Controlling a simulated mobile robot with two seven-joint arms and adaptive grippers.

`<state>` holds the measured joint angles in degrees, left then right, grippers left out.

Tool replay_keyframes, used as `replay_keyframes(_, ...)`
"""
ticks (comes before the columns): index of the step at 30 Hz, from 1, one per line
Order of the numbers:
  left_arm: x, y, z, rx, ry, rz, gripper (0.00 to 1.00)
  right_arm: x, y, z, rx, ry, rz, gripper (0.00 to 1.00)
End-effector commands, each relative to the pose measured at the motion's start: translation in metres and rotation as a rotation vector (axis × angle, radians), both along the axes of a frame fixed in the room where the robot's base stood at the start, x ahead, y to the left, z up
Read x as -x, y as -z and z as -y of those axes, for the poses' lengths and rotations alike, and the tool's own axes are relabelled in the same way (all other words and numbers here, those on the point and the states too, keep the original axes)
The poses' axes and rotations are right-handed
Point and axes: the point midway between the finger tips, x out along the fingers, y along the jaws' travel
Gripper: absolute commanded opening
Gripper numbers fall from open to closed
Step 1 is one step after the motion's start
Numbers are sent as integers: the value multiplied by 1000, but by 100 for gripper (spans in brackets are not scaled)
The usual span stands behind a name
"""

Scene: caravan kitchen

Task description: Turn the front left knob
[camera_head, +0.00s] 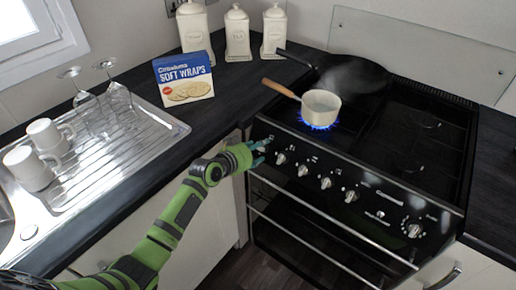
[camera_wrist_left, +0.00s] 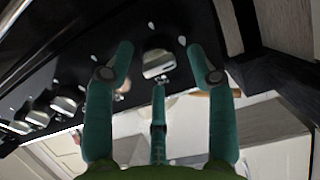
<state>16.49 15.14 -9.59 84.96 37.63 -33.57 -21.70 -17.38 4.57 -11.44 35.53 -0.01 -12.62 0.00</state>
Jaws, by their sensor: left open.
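The black stove (camera_head: 300,205) has a row of silver knobs on its front panel. My left gripper (camera_head: 258,150) is at the left end of this row, with teal fingers that hide most of the leftmost knob. In the left wrist view, a silver knob (camera_wrist_left: 157,64) sits between the spread fingertips of my left gripper (camera_wrist_left: 158,75). The gripper is open; I cannot tell whether any finger touches the knob. Another knob (camera_head: 281,158) is just right of the gripper in the head view. A steaming saucepan (camera_head: 321,104) stands over a lit blue flame (camera_head: 318,126). My right gripper is not in view.
A dark frying pan (camera_head: 355,75) is on a rear burner. The oven handle rail (camera_head: 330,228) runs below the knobs. A soft wraps box (camera_head: 184,79), white canisters (camera_head: 237,35), glasses and mugs (camera_head: 30,167) stand on the left counter and draining board.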

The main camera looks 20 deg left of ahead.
Motion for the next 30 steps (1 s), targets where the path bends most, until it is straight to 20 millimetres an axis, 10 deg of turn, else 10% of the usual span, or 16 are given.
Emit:
replay_keyframes(12,-7,3,3,-1,0,0,56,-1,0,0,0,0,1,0)
replay_keyframes(17,-7,3,3,-1,0,0,0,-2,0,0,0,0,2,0)
replay_keyframes(30,-8,0,3,48,-25,-12,0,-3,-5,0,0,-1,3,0)
